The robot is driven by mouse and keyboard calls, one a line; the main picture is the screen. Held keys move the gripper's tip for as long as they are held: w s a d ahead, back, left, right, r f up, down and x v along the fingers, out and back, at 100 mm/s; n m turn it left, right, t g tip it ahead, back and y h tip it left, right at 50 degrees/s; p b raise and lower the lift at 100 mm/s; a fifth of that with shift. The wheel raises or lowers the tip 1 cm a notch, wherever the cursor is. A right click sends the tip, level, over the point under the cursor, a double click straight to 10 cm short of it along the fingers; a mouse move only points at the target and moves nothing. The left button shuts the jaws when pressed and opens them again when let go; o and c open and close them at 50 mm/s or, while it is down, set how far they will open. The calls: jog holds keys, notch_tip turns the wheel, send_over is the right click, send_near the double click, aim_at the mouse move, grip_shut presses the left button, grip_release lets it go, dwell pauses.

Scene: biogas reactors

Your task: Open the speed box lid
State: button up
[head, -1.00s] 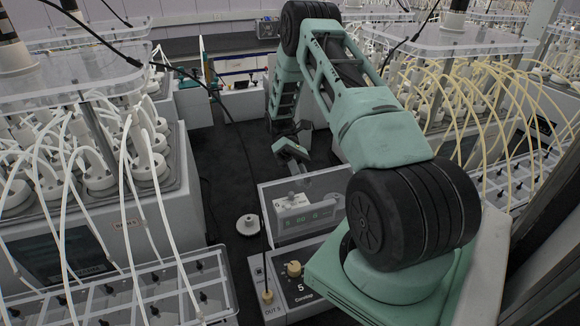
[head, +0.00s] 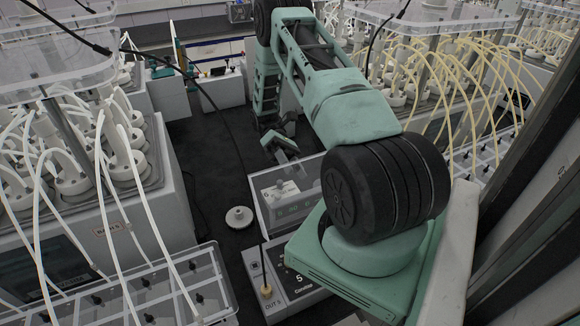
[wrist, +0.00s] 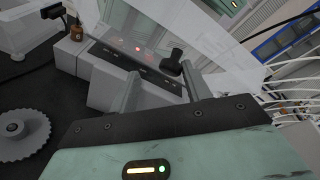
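The speed box (head: 290,205) stands low in the middle of the head view, under a clear lid (head: 305,168) that looks shut. A small pale unit with green digits shows through it. In the wrist view, the clear panel (wrist: 110,42) with red lights behind it lies beyond my fingers, and a small dark knob (wrist: 174,62) stands near the right finger. My gripper (head: 283,143) is at the far side of the box. In the wrist view its two fingers (wrist: 162,78) are apart with nothing held between them. I cannot tell whether a finger touches the lid.
A pale toothed disc (head: 239,217) lies on the dark surface left of the box. A front panel (head: 290,283) with a thin upright rod adjoins the box. Reactors with tubes crowd the left (head: 75,180) and right (head: 440,70). Dark surface is clear behind the disc.

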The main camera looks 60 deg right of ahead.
jog(key=shift+s+a+r, duration=0.1)
jog(key=shift+a, duration=0.05)
jog(key=b+v, duration=0.3)
jog(key=v, duration=0.4)
jog(key=shift+w+b, duration=0.3)
jog(key=shift+b, duration=0.05)
dwell(0.5)
